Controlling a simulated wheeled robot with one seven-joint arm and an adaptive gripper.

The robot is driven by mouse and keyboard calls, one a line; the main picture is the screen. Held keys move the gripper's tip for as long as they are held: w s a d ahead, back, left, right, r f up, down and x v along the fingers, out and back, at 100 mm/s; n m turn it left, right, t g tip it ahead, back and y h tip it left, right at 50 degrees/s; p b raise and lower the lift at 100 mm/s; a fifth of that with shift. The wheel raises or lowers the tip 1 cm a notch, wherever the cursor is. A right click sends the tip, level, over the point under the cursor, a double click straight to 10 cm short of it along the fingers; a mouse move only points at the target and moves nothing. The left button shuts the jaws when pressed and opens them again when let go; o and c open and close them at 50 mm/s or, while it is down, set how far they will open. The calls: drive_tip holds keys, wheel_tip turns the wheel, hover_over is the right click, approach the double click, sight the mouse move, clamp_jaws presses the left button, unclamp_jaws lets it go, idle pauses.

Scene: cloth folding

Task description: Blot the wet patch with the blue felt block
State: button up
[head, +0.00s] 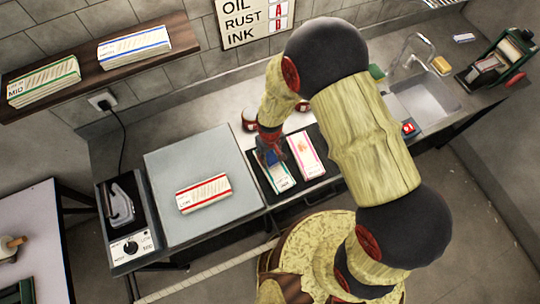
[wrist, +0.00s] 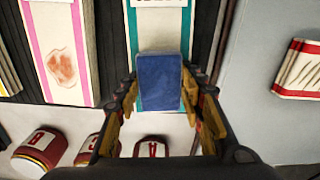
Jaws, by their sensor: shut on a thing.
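My gripper (head: 268,146) is shut on the blue felt block (wrist: 158,82). In the wrist view the block sits between the two fingers, over the white cloth with teal stripes (wrist: 160,18). I cannot tell whether the block touches this cloth. The same cloth (head: 281,180) lies on a dark tray (head: 258,190) in the head view. The block hides part of it, and I see no wet patch on its bare part. Beside it lies a pink-striped cloth (wrist: 85,85) with a reddish-brown stain (wrist: 62,67).
A grey pressing board (head: 170,150) with a red-striped folded cloth (head: 203,193) is to the left. An iron on its stand (head: 122,205) is beyond it. Red-and-white cans (wrist: 40,150) stand behind the tray. A sink (head: 420,100) is at the right.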

drive_tip(key=shift+s+d+f, duration=0.1)
drive_tip(key=shift+r+p, duration=2.2)
drive_tip(key=shift+r, duration=1.35)
